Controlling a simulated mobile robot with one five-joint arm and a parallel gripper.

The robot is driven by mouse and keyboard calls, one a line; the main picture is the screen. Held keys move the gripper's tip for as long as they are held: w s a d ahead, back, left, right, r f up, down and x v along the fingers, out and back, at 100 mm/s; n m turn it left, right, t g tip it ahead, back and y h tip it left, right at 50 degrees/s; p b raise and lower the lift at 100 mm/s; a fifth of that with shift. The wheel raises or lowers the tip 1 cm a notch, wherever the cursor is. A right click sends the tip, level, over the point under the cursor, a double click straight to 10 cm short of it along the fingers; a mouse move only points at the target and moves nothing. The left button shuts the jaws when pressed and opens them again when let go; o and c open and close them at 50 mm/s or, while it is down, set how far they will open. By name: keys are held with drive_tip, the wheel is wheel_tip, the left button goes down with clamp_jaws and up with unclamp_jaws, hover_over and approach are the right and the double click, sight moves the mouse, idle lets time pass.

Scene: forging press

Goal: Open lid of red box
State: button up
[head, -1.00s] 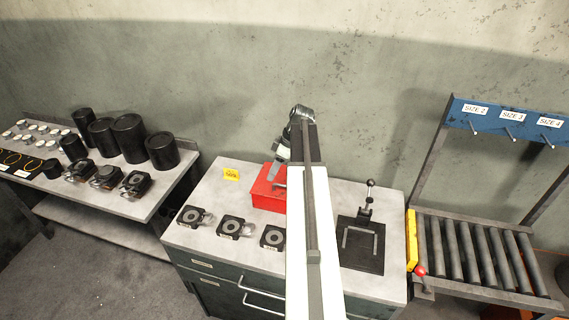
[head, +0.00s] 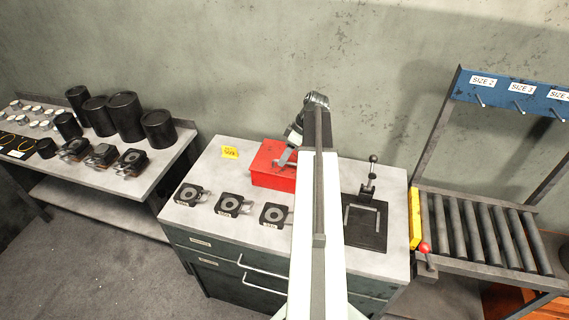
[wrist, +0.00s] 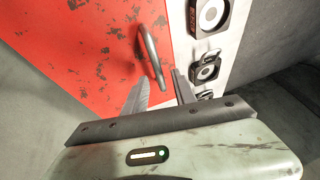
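The red box (head: 272,178) stands on the workbench against the wall, its lid shut. In the wrist view its scuffed red lid (wrist: 90,45) fills the upper left, with a grey metal bar handle (wrist: 147,48) near one edge. My gripper (head: 283,162) is over the box top in the head view. In the wrist view my gripper (wrist: 162,80) is open, its two fingers apart. The near end of the handle shows between the fingertips; I cannot tell whether they touch it. My arm hides part of the box's right side in the head view.
Several black die blocks (head: 230,204) lie along the bench front. A yellow note (head: 230,153) lies left of the box. A black plate with a lever (head: 366,225) is right of my arm. A roller conveyor (head: 480,232) stands at right, a side table (head: 120,190) at left.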

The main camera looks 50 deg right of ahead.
clamp_jaws()
idle(1.4)
